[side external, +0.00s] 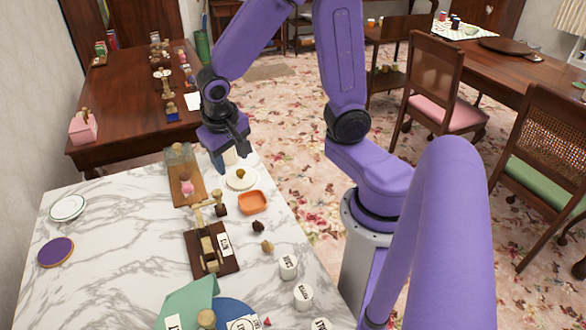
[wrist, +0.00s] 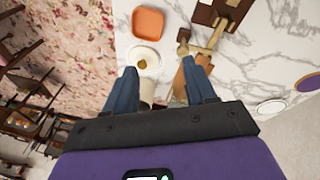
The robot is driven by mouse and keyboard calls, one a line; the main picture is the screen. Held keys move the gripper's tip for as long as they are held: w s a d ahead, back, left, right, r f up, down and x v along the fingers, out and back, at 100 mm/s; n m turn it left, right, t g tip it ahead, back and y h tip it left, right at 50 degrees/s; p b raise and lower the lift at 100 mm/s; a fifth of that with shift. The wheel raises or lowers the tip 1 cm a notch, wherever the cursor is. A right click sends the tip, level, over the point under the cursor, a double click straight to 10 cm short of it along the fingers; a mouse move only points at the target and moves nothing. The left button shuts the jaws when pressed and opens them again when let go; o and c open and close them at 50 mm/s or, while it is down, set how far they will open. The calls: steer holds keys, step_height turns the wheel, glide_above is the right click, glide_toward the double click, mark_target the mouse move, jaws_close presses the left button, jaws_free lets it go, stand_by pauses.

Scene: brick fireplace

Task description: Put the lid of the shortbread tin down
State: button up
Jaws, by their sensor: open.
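My gripper (side external: 231,158) is open above the far right edge of the marble table. In the wrist view its two fingers (wrist: 159,70) stand apart with nothing held between their tips. A cream cylinder (wrist: 147,92), perhaps the shortbread tin, shows partly between the fingers; in the side view it (side external: 229,156) is mostly hidden by my gripper. Beside it lies a pale round disc (side external: 241,179) with a small tan knob or ball at its middle, also seen in the wrist view (wrist: 138,64). I cannot tell whether this disc is the lid or a small dish.
An orange tray (side external: 253,202) sits close to the disc. A wooden board with a clear box (side external: 179,156) stands to the left. A dark wooden stand (side external: 211,250), white labelled pots (side external: 288,267) and small brown items are nearer.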

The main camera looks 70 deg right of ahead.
steer(key=s+a+r+n+y, duration=0.1)
steer(key=s+a+r+n, duration=0.1)
steer(key=s+n, duration=0.6)
steer(key=s+a+r+n+g+y, duration=0.1)
steer(key=s+a+r+n+y, duration=0.1)
steer(key=s+n, duration=0.7)
steer(key=shift+a+r, duration=0.25)
steer(key=shift+a, duration=0.05)
